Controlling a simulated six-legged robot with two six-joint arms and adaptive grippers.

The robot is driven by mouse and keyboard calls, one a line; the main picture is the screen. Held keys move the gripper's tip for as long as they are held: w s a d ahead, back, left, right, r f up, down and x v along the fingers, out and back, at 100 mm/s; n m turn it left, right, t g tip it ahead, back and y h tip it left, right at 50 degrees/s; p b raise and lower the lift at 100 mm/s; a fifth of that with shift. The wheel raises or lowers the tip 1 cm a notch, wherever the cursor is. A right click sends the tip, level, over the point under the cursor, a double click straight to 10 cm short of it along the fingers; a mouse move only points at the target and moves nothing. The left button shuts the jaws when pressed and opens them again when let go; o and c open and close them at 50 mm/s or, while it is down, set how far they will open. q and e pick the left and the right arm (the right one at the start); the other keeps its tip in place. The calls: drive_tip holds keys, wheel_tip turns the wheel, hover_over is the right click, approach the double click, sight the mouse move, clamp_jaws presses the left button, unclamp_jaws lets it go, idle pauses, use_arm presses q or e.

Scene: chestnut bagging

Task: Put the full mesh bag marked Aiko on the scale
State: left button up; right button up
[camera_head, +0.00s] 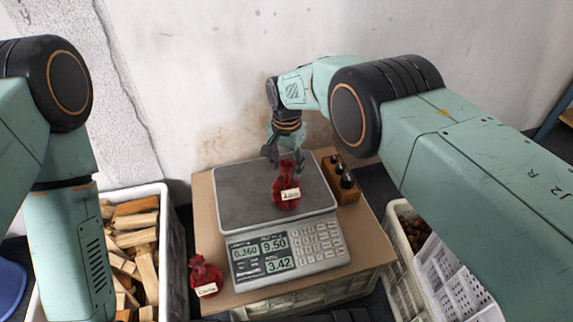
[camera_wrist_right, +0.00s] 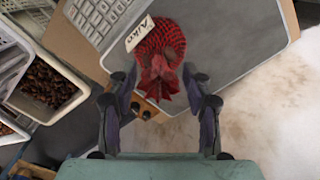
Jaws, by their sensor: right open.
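The red mesh bag marked Aiko (camera_head: 287,190) stands upright on the grey pan of the scale (camera_head: 240,198). The scale's display reads 0.360, 9.50 and 3.42. In the right wrist view the bag (camera_wrist_right: 161,42) shows its white Aiko tag and its gathered red top. My right gripper (camera_head: 285,160) is open at the bag's top. In the right wrist view its fingers (camera_wrist_right: 160,92) stand apart on either side of the gathered top. My left arm comes in at the left, but its gripper is out of view.
Another red mesh bag (camera_head: 205,277) with a tag sits at the board's left front corner. A weight block (camera_head: 345,184) stands right of the pan. A crate of firewood (camera_head: 168,215) is at the left. A crate of chestnuts (camera_wrist_right: 78,107) and white baskets (camera_head: 446,275) are at the right.

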drive_tip(key=shift+r, duration=0.2)
wheel_tip(320, 180, up, 12)
drive_tip(key=p, duration=0.4)
drive_tip(key=shift+p, duration=0.3)
drive_tip(key=s+d+f+n, duration=0.3)
drive_tip(key=s+d+f, duration=1)
drive_tip(key=s+f, duration=0.4)
drive_tip(key=s+d+n, duration=0.1)
drive_tip(key=s+d, duration=0.1)
drive_tip(key=s, duration=1.1)
drive_tip(key=s+d+r+n, duration=0.1)
drive_tip(key=s+d+n, duration=0.1)
drive_tip(key=s, duration=1.1)
drive_tip(key=shift+s+d, duration=0.3)
drive_tip(key=shift+d, duration=0.4)
